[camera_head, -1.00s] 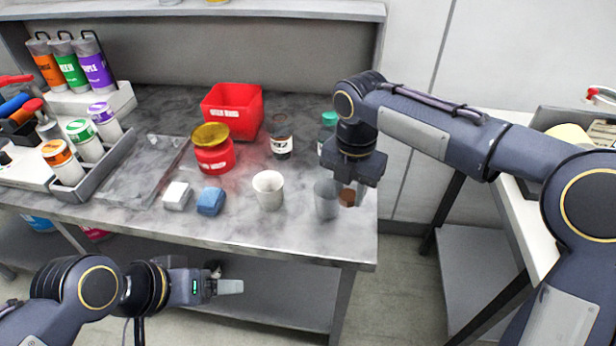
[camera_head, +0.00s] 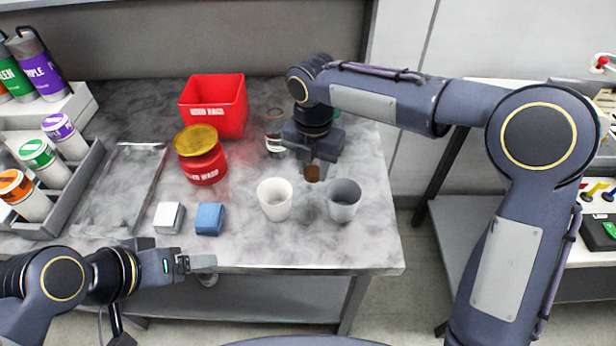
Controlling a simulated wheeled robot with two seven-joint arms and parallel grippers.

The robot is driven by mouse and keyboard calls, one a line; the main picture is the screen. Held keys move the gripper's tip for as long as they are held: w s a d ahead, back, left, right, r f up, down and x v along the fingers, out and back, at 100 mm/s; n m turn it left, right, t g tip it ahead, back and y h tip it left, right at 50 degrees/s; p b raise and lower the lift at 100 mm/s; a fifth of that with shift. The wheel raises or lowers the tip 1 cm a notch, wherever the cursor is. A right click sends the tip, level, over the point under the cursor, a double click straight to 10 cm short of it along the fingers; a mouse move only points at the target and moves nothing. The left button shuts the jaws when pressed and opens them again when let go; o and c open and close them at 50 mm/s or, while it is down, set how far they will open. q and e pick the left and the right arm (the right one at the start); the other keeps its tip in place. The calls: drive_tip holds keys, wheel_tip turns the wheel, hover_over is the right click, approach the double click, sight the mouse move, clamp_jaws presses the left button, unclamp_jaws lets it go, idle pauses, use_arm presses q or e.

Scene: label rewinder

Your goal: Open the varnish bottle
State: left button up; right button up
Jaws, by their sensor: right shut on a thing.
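My right gripper (camera_head: 312,168) is shut on a small brown cap-like piece (camera_head: 311,174), held just behind the white and grey cups. A brownish bottle with a white label (camera_head: 275,140) stands upright on the bench, left of the right gripper and partly covered by it; its label is too small to read. I cannot tell for certain which one is the varnish bottle.
A white cup (camera_head: 274,205) and a grey cup (camera_head: 345,206) stand at the front. A red jar with a yellow lid (camera_head: 203,165), a red bin (camera_head: 214,107), a white block (camera_head: 169,218) and a blue block (camera_head: 210,219) are to the left. The bench's front right corner is clear.

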sight(312, 194)
wheel_tip(312, 194, down, 3)
drive_tip(key=shift+a+r, duration=0.1)
drive_tip(key=shift+f, duration=1.6)
drive_tip(key=shift+f, duration=0.15)
drive_tip(key=o, duration=0.8)
wheel_tip(312, 194, up, 12)
drive_tip(key=shift+f, duration=0.2)
drive_tip(key=shift+r, duration=0.4)
